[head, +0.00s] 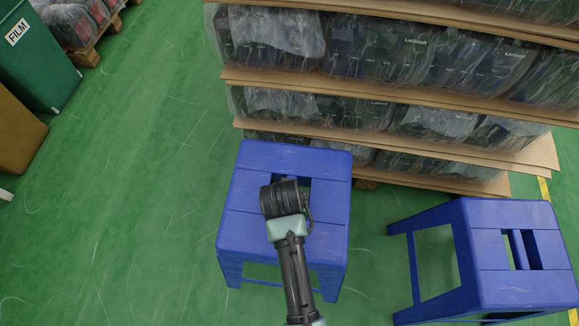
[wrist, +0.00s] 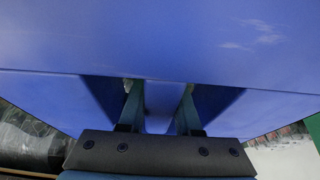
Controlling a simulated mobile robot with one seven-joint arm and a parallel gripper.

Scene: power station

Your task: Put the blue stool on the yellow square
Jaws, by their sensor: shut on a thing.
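A blue stool (head: 240,210) with a slotted seat is upright in the middle of the head view, under my arm. My gripper (wrist: 159,100) is shut on the bar between the two slots of its seat, with a finger in each slot. In the head view my wrist hides much of the seat's centre, and the fingertips do not show. I cannot tell whether the stool's feet touch the floor. A second blue stool (head: 490,235) stands apart at the lower right. No yellow square shows in either view.
A stack of wrapped black goods on cardboard layers (head: 375,80) rises close behind the stool. A green bin (head: 40,60) and a brown box (head: 18,135) stand at the left. A yellow floor line (head: 545,190) runs at the far right. The green floor at left is clear.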

